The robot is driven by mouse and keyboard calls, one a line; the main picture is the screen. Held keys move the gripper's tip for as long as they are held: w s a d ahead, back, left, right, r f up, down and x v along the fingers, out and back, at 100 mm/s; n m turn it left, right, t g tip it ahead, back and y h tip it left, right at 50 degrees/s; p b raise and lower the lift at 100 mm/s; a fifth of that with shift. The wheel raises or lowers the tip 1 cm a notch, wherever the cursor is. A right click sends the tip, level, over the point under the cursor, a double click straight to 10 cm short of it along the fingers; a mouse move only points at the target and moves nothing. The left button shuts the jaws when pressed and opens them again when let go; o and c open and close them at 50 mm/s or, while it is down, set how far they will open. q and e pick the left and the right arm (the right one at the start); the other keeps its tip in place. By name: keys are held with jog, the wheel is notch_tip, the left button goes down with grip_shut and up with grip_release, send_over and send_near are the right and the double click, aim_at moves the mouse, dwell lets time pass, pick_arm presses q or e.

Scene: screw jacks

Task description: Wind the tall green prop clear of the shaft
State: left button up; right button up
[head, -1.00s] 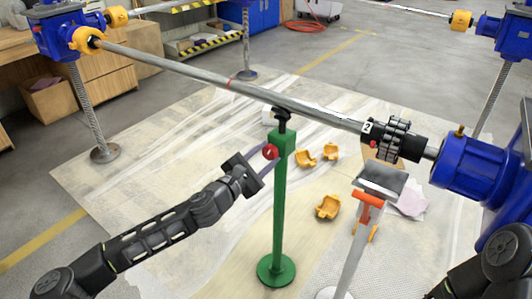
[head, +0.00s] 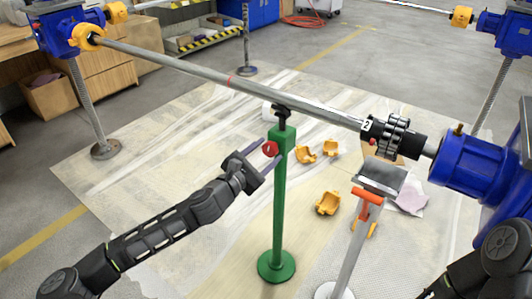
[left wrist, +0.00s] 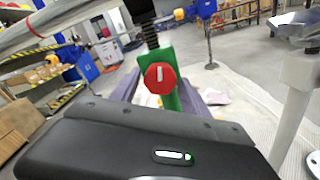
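The tall green prop (head: 280,205) stands upright on its round base, with a red knob (head: 269,149) near its top. Its black head (head: 282,109) sits directly under the long steel shaft (head: 215,80); I cannot tell whether they touch. My left gripper (head: 257,162) is open, its two purplish fingers pointing at the knob from the left. In the left wrist view the red knob (left wrist: 160,78) faces me with a white mark, the black screw (left wrist: 150,36) above it and the fingers spread on either side. My right gripper is out of view.
A shorter prop with an orange handle (head: 367,195) and grey cradle (head: 380,177) stands to the right. Several yellow pieces (head: 327,203) lie on the floor sheet. Blue gear housings (head: 472,165) hold the shaft ends. A black coupling (head: 397,138) is on the shaft.

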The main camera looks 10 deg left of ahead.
pick_arm(q)
jog(key=shift+o, duration=0.7)
jog(key=v, duration=0.7)
jog(key=shift+s+p, duration=0.4)
jog(key=shift+p, duration=0.05)
